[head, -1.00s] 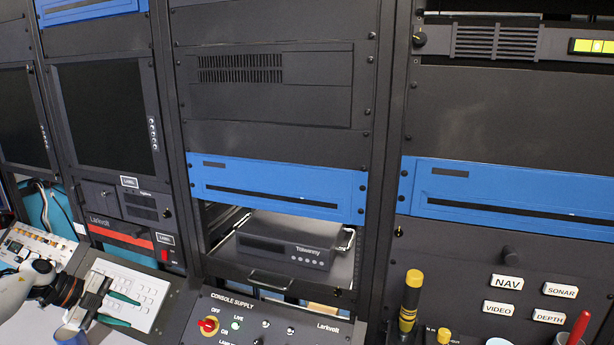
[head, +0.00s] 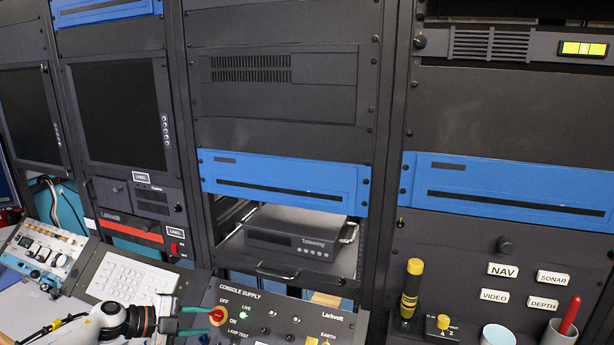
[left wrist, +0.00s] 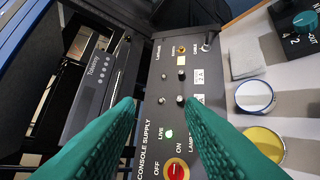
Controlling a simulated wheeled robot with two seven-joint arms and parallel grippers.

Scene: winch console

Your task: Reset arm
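My left gripper (head: 204,322) comes in at the bottom left of the head view. Its green fingers are apart, with nothing seen between them, in front of the lower left part of the console supply panel (head: 310,320). In the left wrist view the two green fingers (left wrist: 158,105) stand apart, pointing at the same panel. The red knob (left wrist: 176,170) on a yellow base shows between them, low in the picture; in the head view it is beside the fingertips. Whether they touch it, I cannot tell. My right gripper is not in view.
A grey Tekwinny unit (head: 297,234) sits on a pulled-out shelf above the panel. A white keypad (head: 130,280) lies left. A yellow-and-black screwdriver (head: 411,285) stands right of the panel, near cups (head: 497,335). The wrist view shows blue (left wrist: 255,96) and yellow (left wrist: 262,143) rimmed cups.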

